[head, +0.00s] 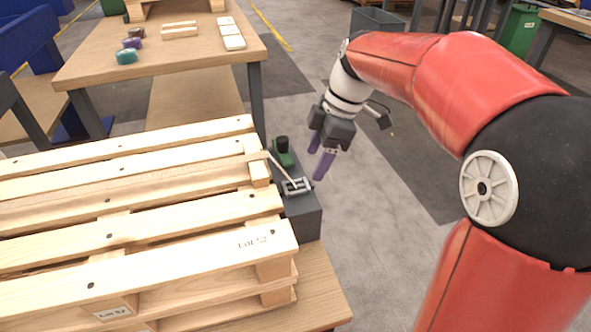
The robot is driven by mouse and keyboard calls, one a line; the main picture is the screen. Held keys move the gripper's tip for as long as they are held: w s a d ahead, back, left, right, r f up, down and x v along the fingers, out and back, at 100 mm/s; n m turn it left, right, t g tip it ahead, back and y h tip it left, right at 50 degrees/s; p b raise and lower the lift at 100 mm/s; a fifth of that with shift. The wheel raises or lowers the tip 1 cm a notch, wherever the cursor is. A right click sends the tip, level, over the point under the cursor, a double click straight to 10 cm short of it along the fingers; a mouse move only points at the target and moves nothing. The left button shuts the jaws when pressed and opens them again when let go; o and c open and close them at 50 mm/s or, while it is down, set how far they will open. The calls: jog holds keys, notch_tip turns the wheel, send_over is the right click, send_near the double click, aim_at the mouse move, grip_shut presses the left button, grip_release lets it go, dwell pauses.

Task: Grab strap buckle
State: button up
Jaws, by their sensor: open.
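The strap buckle (297,186) is a small grey metal frame. It lies on top of a dark grey block (303,220) beside the right end of the wooden pallet stack (170,225). A thin pale strap (281,168) runs from the pallet's edge to the buckle. My gripper (319,160) has purple fingers and hangs above and to the right of the block, beyond the buckle. Its fingers are apart with nothing between them. The right fingertip appears close to the buckle, but I cannot tell the gap in depth.
A dark green object with a black knob (283,152) stands on the block behind the buckle. A wooden table (180,62) at the back carries coloured lumps and pale blocks.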

aim_at(297, 185)
jog(key=shift+w+a+f+n+g+y, duration=0.15)
jog(key=shift+w+a+n, duration=0.1)
jog(key=shift+w+n, duration=0.25)
jog(key=shift+w+a+f+n+g+y, duration=0.15)
jog(key=shift+w+a+n, duration=0.1)
jog(key=shift+w+n, duration=0.25)
jog(key=x, duration=0.7)
jog(key=shift+w+d+f, duration=0.1)
jog(key=shift+f, duration=0.3)
jog(key=c, duration=1.1)
jog(key=shift+r, duration=0.1)
